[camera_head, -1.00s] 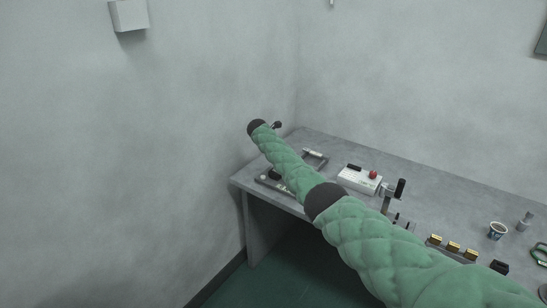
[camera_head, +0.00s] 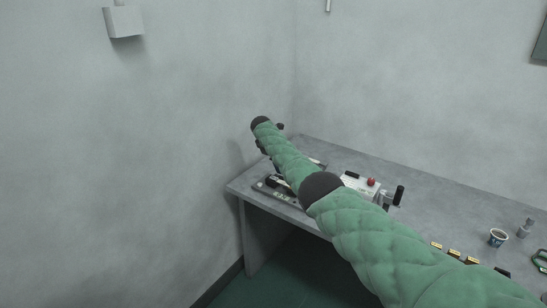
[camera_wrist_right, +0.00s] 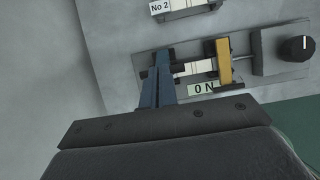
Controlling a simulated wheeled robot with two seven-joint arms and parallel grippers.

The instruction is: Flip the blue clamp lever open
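My right arm comes in from the lower right in the head view. A dark part at its far end hangs over the left end of the bench; its fingers cannot be made out there. In the right wrist view, a blue bar (camera_wrist_right: 161,82) with a dark lengthwise slit meets the middle of my dark gripper body. I cannot tell whether it is the clamp lever or my fingers, or how the gripper stands. A dark fixture plate (camera_wrist_right: 265,92) lies behind it, with a yellow upright piece (camera_wrist_right: 224,63) just right of it. My left gripper is not in view.
A label reading "ON" (camera_wrist_right: 202,88) and a black knob (camera_wrist_right: 298,48) sit by the fixture. On the bench, a white box with a red button (camera_head: 371,182), a black-handled lever (camera_head: 399,195), yellow blocks (camera_head: 454,253) and a cup (camera_head: 497,238) stand to the right. Walls close in left and behind.

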